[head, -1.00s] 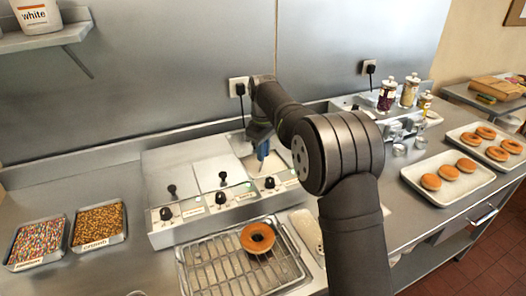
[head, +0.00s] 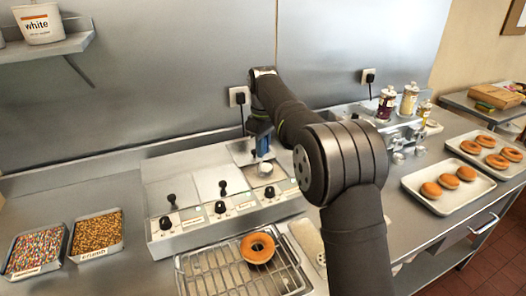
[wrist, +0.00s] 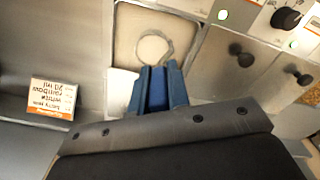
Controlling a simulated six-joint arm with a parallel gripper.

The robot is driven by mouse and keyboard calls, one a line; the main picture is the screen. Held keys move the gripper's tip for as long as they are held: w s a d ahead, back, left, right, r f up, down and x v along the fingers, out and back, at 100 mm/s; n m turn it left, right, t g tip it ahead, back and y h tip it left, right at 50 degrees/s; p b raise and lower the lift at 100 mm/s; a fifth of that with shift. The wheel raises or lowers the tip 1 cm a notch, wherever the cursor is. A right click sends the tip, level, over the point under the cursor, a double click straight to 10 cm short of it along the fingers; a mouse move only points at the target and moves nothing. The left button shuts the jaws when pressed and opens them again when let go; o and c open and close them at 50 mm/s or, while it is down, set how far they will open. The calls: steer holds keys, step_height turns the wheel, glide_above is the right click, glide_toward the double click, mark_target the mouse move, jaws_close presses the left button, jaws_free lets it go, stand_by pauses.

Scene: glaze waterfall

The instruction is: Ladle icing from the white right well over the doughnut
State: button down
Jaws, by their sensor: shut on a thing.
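The ring doughnut (head: 247,254), brown and with no icing visible on it, lies on the wire rack in front of the wells. The right well (head: 242,154) is open; it fills the upper middle of the wrist view (wrist: 185,32) and shows pale icing. My gripper (head: 263,148) is over this well, with its blue fingers (wrist: 158,88) shut on the ladle. The ladle's round bowl (head: 265,169) shows just beyond the fingers, also in the wrist view (wrist: 153,47). The bowl looks pale inside. Most of the ladle's handle is hidden by the fingers.
The wire rack (head: 212,272) stands in a tray at the front. Two lidded wells (head: 170,186) are left of the open one. Sprinkle trays (head: 97,232) are at the left. A tray of doughnuts (head: 447,195) and several jars (head: 409,98) are at the right.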

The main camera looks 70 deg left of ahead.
steer(key=shift+r, duration=1.55)
steer(key=shift+w, duration=0.1)
